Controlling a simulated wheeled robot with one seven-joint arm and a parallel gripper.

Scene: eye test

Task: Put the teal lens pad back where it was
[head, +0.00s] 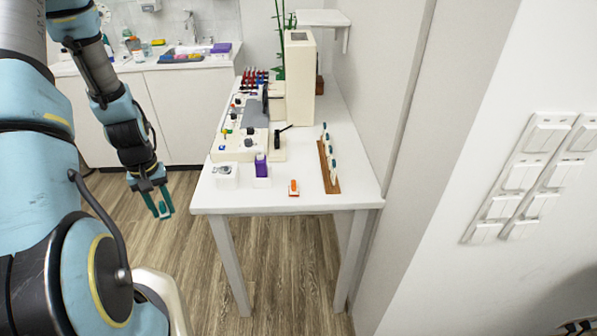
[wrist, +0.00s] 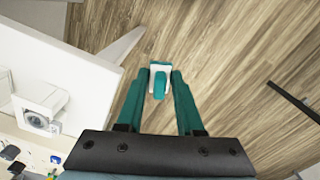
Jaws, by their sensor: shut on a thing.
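My gripper (head: 162,207) hangs over the floor, left of the white table's front edge. In the wrist view its teal fingers (wrist: 160,82) are shut on a small teal and white thing, which looks like the teal lens pad (wrist: 160,86). The pad sits between the fingertips with only wooden floor behind it. In the head view the fingers mostly hide it. A wooden rack (head: 325,168) on the table's right side holds several white and teal pieces that look similar; I cannot tell whether a place in it is empty.
The white table (head: 310,203) also shows in the wrist view (wrist: 85,75). Near its front edge are a white holder with a round grey piece (head: 224,175), a purple bottle (head: 261,166) in a white holder and an orange item (head: 293,187). A cream instrument (head: 300,80) stands behind.

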